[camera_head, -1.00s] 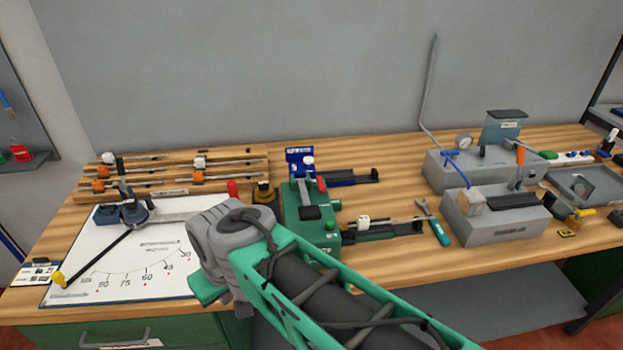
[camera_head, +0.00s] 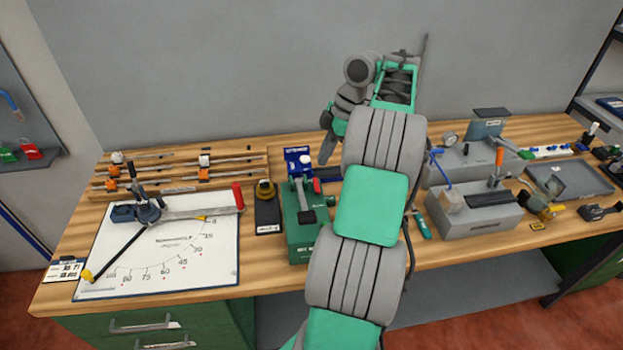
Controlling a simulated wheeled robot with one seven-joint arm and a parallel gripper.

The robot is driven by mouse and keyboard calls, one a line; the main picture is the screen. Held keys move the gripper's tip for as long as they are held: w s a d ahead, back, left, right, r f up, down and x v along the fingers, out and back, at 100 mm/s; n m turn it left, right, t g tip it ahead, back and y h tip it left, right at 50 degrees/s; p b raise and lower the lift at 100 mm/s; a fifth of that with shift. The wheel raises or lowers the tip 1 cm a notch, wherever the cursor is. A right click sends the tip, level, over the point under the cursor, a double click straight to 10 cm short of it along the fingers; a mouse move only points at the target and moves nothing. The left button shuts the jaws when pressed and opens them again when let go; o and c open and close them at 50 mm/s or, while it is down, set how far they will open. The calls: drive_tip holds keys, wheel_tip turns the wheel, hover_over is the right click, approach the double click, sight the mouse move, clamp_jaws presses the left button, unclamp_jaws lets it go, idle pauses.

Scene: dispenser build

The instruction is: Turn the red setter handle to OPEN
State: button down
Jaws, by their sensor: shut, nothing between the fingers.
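Two red handles show, and I cannot tell by label which is the setter handle. One is a red grip (camera_head: 238,196) on the end of a grey bar lying over the white angle board (camera_head: 130,275). The other is a small red knob (camera_head: 317,186) on top of the green machine (camera_head: 300,240), beside a grey lever (camera_head: 304,202). No OPEN marking is readable. My gripper (camera_head: 325,160) is shut and empty, pointing down behind and above the green machine, apart from both red parts. My arm hides the area right of the machine.
A rack of rods (camera_head: 180,187) lies at the back left. A black block with a yellow-brown knob (camera_head: 265,188) stands between board and machine. Grey fixtures (camera_head: 480,218) and a tray (camera_head: 568,180) fill the right. The grey wall is close behind my gripper.

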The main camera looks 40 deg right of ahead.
sight(316, 188)
drive_tip(key=b+x, duration=0.5)
drive_tip(key=x, duration=0.5)
idle(0.3)
